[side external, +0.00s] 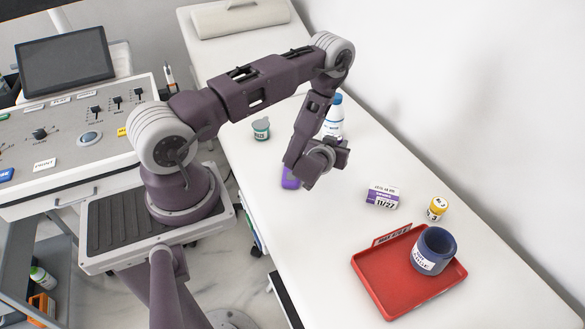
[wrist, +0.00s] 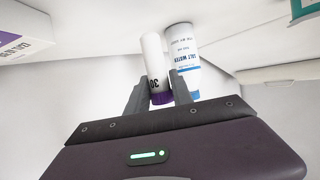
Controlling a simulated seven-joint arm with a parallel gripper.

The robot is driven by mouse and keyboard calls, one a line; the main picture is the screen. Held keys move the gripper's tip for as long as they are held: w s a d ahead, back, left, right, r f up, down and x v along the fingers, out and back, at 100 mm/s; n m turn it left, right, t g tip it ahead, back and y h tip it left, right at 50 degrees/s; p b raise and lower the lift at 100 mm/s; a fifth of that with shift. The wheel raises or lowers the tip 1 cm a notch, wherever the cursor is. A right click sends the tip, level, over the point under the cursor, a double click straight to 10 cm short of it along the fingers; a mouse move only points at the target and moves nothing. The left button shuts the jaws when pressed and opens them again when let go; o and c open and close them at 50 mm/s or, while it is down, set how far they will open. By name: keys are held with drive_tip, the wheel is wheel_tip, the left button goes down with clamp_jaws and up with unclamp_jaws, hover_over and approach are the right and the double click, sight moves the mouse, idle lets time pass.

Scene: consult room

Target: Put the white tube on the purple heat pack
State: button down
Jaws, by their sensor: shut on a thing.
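The white tube (wrist: 152,58) has a purple end and a black "30" on it. In the wrist view it sits between the two fingers of my gripper (wrist: 160,86), which is shut on it. In the side view my gripper (side external: 296,174) hides most of the tube, and a purple part (side external: 290,179), seemingly the tube's end, shows below it near the bench top. A white and purple box with "11/27" on it, seemingly the heat pack (side external: 382,196), lies on the bench to the right of my gripper. A similar box (wrist: 22,38) is partly in the wrist view's top left corner.
A salt water bottle (wrist: 184,60) stands close behind the tube; it also shows in the side view (side external: 335,116). A green-labelled pot (side external: 261,130) is left of my gripper.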

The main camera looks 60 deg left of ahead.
drive_tip(key=s+a+r+n+g+y, duration=0.45)
drive_tip(key=s+r+n+g, duration=0.35)
drive_tip(key=s+n+g, duration=0.35)
drive_tip(key=shift+n+g, duration=0.25)
drive_tip(key=shift+g, duration=0.4)
drive_tip(key=f, duration=0.9)
drive_tip(key=shift+s+f, duration=0.2)
drive_tip(key=shift+s, duration=0.1)
drive_tip(key=shift+f, duration=0.3)
drive_tip(key=c, duration=1.1)
unclamp_jaws()
drive_tip(key=shift+f, duration=0.1)
